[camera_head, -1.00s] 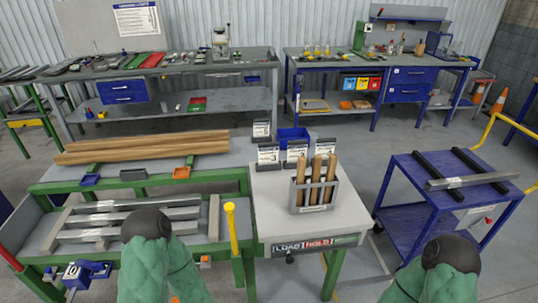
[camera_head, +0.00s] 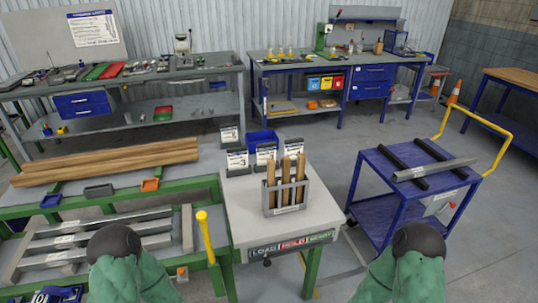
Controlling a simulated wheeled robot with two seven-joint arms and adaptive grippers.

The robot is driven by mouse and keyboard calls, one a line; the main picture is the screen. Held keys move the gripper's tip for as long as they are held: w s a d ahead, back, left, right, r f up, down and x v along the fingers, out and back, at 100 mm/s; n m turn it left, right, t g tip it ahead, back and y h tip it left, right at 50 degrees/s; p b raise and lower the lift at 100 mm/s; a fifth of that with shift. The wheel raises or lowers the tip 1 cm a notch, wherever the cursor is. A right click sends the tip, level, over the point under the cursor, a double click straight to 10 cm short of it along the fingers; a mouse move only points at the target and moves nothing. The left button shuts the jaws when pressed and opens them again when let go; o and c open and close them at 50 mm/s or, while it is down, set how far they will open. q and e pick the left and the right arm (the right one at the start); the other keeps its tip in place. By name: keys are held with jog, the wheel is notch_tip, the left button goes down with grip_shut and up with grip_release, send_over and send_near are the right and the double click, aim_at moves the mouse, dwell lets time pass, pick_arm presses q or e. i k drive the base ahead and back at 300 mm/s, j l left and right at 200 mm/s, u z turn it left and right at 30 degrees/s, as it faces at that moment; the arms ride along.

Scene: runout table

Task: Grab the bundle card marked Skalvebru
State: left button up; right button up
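Several white cards stand in dark holders on the small grey table (camera_head: 235,215): one at the left (camera_head: 237,160), one in the middle (camera_head: 266,155) and one at the right (camera_head: 293,150). Another card (camera_head: 229,135) stands farther back. Their print is too small to read, so I cannot tell which is marked Skalvebru. My two green-sleeved arms with black rounded ends show at the bottom, left and right, in front of the small table and apart from the cards. No gripper fingers show in view.
A grey rack (camera_head: 289,210) with wooden-handled tools stands in front of the cards. A blue bin (camera_head: 263,143) is behind them. A yellow post (camera_head: 205,237) rises at the left, by the green bench with wooden beams (camera_head: 110,163). A blue cart (camera_head: 410,190) stands at the right.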

aim_at(237, 157)
jog(key=u, duration=1.75)
jog(key=z, duration=1.5)
jog(key=i+l, duration=0.3)
jog(key=l+u, duration=0.1)
jog(key=u, duration=0.3)
jog(key=l+u, duration=0.1)
jog(key=u, duration=0.35)
jog(key=i+l+u, duration=0.1)
jog(key=u, duration=0.3)
